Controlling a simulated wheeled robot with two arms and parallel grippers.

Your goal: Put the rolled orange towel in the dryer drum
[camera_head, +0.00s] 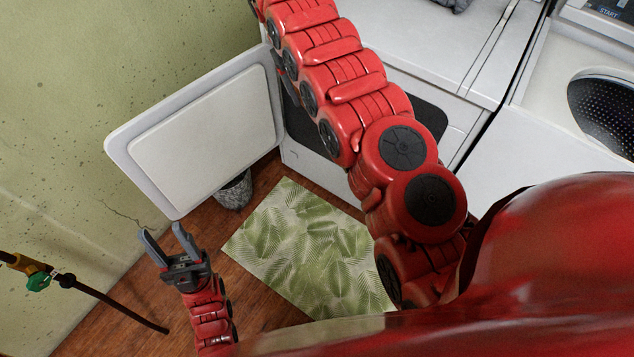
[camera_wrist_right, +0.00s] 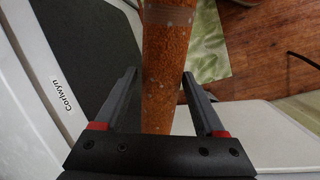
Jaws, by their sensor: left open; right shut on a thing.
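The rolled orange towel (camera_wrist_right: 169,60) shows in the right wrist view as an upright roll with a browner band near the top edge. My right gripper (camera_wrist_right: 160,80) is shut on it, one finger on each side. The head view shows neither the towel nor this gripper; my right arm runs off its top edge. The white dryer (camera_head: 298,166) has its door (camera_head: 205,145) swung open to the left. Its dark opening (camera_head: 428,116) is largely hidden behind my right arm; it also shows left of the towel in the wrist view (camera_wrist_right: 85,45). My left gripper (camera_head: 163,233) is open and empty, low on the left.
A green leaf-patterned mat (camera_head: 305,245) lies on the wood floor before the dryer. A second white machine with a round drum (camera_head: 603,112) is at the right. A dark hose (camera_head: 115,305) hangs at lower left.

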